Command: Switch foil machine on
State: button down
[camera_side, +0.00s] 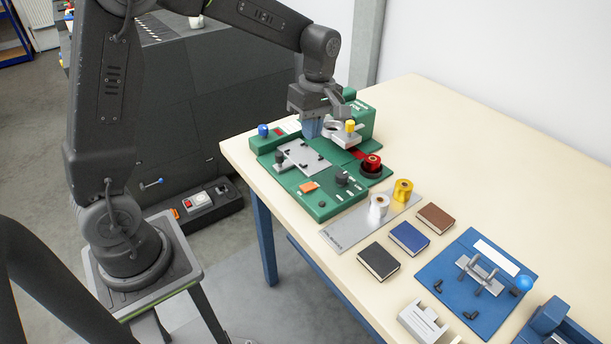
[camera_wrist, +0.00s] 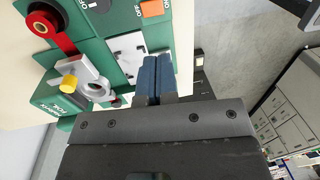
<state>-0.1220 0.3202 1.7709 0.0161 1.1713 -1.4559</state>
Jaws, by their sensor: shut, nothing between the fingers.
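The green foil machine (camera_side: 328,204) stands on the far left end of the cream table. An orange switch (camera_side: 309,187) sits on its front part; the orange switch (camera_wrist: 152,8) also shows at the top of the wrist view, with an "OFF" label beside it. Its position is too small to read. A black knob (camera_side: 341,178) is to its right. My gripper (camera_side: 311,134) is over the rear of the machine, near the grey head with a yellow knob (camera_side: 350,125). Its blue fingers (camera_wrist: 157,58) are shut and empty, pointing toward the white-grey plate (camera_wrist: 127,55). Contact cannot be told.
A red foil roll (camera_side: 371,165) is on the machine's right side, and a blue ball knob (camera_side: 263,130) is at its left. Silver (camera_side: 379,204) and gold rolls (camera_side: 403,191) stand on a grey strip. Several books and a blue fixture (camera_side: 450,300) lie nearer.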

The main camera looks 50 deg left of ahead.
aim_at(308, 186)
jog(key=f, duration=0.4)
jog(key=s+f, duration=0.1)
jog(key=f, duration=0.8)
jog(key=shift+s+f, duration=0.3)
jog(key=shift+s, duration=0.05)
jog(key=shift+s+f, duration=0.15)
jog(key=shift+f, duration=0.15)
jog(key=shift+w+r, duration=0.25)
jog(key=shift+w, duration=0.6)
jog(key=shift+r, duration=0.1)
notch_tip(308, 186, up, 14)
jog(key=w, duration=0.1)
jog(key=shift+w, duration=0.35)
